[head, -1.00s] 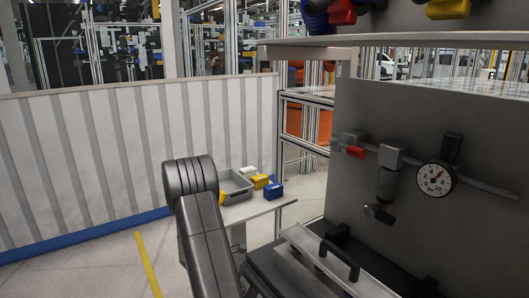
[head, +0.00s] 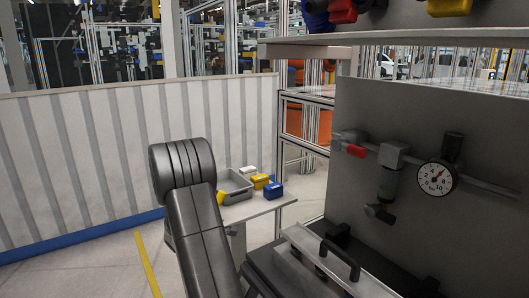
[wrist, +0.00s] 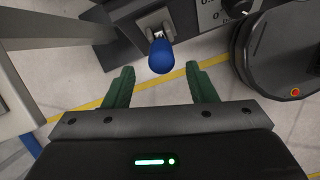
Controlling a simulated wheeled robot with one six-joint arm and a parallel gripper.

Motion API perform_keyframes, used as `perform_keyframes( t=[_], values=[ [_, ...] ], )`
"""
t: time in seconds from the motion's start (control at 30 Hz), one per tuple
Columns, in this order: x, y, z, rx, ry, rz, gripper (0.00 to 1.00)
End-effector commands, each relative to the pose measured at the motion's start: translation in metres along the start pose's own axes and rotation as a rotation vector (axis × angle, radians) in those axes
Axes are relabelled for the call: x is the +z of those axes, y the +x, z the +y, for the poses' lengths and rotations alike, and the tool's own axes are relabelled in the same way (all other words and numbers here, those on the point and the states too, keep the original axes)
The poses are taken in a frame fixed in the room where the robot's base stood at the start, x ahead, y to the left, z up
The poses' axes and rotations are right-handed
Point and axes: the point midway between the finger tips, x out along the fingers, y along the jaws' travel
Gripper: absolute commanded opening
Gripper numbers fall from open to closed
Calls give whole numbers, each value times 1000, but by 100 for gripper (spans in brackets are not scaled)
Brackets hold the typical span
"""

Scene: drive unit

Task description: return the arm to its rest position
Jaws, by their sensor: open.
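My gripper (wrist: 161,90) shows in the wrist view with its two green fingers spread wide apart and nothing between them. A blue rounded knob (wrist: 161,56) on a grey fitting shows just beyond the fingertips, in line with the gap; I cannot tell its distance. In the head view my dark arm (head: 200,225) rises from the bottom and bends at a thick ribbed joint left of the small table. My gripper is not visible in the head view.
A small table (head: 262,209) holds a grey bin (head: 236,188) and blue, yellow and white blocks. A white corrugated wall (head: 90,160) closes the left.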

Motion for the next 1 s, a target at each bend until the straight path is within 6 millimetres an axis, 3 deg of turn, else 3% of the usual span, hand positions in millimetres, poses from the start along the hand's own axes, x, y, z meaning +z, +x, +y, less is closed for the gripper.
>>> perform_keyframes(
  t=[0.5, 1.0],
  values=[
    [-2, 95, -1, 1, -2, -4, 51],
    [-16, 96, -5, 59, -2, -173, 51]
  ],
)
